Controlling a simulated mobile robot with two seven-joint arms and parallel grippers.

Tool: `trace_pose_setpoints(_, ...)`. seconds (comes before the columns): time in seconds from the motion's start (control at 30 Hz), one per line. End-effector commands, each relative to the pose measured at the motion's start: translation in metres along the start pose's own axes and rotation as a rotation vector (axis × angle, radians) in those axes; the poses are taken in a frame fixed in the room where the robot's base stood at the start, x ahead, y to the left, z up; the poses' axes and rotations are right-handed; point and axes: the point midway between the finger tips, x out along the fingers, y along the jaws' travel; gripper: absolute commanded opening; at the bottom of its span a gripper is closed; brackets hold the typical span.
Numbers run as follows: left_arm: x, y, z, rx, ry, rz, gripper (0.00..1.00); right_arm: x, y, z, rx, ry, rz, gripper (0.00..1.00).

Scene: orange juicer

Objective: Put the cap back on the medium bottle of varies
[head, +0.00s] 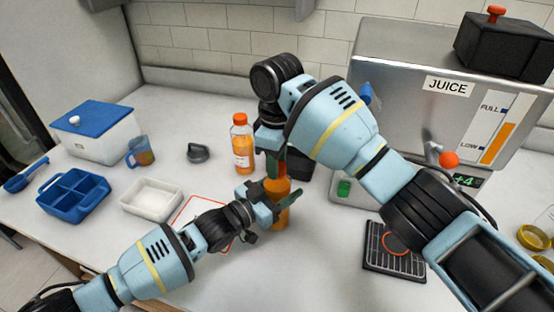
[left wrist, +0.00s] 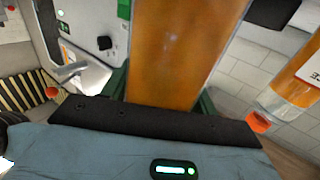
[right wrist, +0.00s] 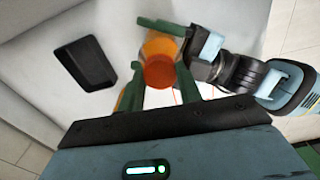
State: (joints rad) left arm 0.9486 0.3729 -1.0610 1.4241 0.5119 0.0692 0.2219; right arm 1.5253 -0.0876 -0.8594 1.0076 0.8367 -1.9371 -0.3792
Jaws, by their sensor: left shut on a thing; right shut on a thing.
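The medium bottle (head: 279,204) of orange juice stands upright on the counter in the head view. My left gripper (head: 264,202) is shut around its body, and the bottle fills the middle of the left wrist view (left wrist: 185,50). My right gripper (head: 274,155) points down from above the bottle. In the right wrist view its fingers are shut on the orange-red cap (right wrist: 160,73), with the bottle (right wrist: 161,47) just beyond it. The cap overlaps the bottle's top in that view; I cannot tell whether they touch. The bottle's neck is largely hidden by my right gripper in the head view.
A capped, labelled juice bottle (head: 242,145) stands close behind left. The juicer (head: 400,60) is at the back right, with a drip grate (head: 394,250) in front. A white tray (head: 151,200), blue divided box (head: 73,195), jug (head: 140,151) and grey lid (head: 198,153) lie left.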

Motion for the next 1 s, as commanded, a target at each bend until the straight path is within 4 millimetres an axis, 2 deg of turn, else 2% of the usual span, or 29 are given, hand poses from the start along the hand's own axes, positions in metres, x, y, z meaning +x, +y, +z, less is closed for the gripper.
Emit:
trace_pose_setpoints(0.4,-0.0001,0.0000,0.0004,0.000,-0.001,0.000,0.00,0.0007,-0.0007,-0.0006,0.767,0.001,-0.003,0.07)
trace_pose_setpoints(1.0,-0.0001,-0.0001,0.0005,0.000,-0.001,0.000,0.00,0.0010,0.0001,0.0000,1.773,0.000,0.000,0.07)
